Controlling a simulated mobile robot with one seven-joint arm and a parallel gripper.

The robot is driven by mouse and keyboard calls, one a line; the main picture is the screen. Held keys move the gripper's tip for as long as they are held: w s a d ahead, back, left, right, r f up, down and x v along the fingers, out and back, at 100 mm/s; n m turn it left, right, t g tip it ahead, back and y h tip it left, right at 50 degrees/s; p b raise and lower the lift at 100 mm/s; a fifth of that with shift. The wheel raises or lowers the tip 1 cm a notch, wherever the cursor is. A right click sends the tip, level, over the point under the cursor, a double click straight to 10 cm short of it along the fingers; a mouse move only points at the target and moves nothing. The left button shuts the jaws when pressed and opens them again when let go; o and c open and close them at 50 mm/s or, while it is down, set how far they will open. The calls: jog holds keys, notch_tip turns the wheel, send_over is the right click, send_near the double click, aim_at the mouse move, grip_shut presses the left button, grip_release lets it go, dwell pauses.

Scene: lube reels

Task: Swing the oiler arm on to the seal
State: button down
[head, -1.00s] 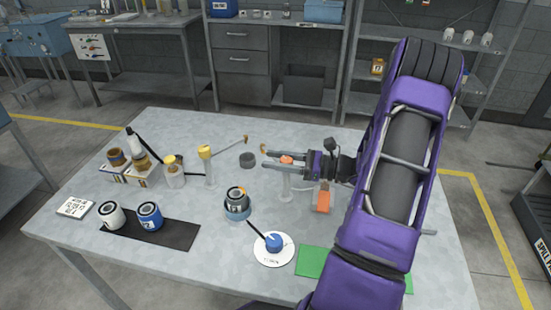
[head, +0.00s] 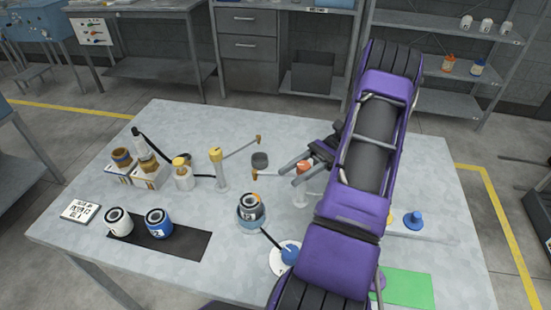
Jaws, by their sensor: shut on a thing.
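My gripper (head: 291,172) is at the right rear of the table, its fingers around the orange hub (head: 303,167) of an oiler post (head: 300,195). The arm from this hub reaches left to a brown tip (head: 257,174). The tip is just in front of a dark grey round piece (head: 260,160); I cannot tell whether they touch or whether this piece is the seal. A second, yellow-topped oiler post (head: 215,155) has an arm reaching back right to another brown tip (head: 258,138). My forearm hides part of the table to the right.
A blue-based reel (head: 250,207) stands front centre. Two reels, one white (head: 119,222) and one blue (head: 158,222), are on a black mat (head: 185,246). A white disc (head: 278,262) with a blue knob and a green mat (head: 408,288) are near the front edge.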

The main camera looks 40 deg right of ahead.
jog(key=shift+s+d+n+g+h+p, duration=0.15)
jog(key=shift+n+g+h+p, duration=0.1)
jog(key=shift+n+g, duration=0.55)
jog(key=shift+s+a+n+g+h+p, duration=0.15)
jog(key=shift+n+g, duration=0.3)
jog(key=shift+g, duration=0.6)
jog(key=shift+s+d+n+g+h+p, duration=0.15)
jog(key=shift+n+g+h, duration=0.15)
jog(key=shift+n+g, duration=0.5)
jog(key=shift+g, duration=0.55)
jog(key=shift+c, duration=2.1)
grip_release()
jog(key=shift+m+t, duration=0.25)
jog(key=shift+t, duration=0.35)
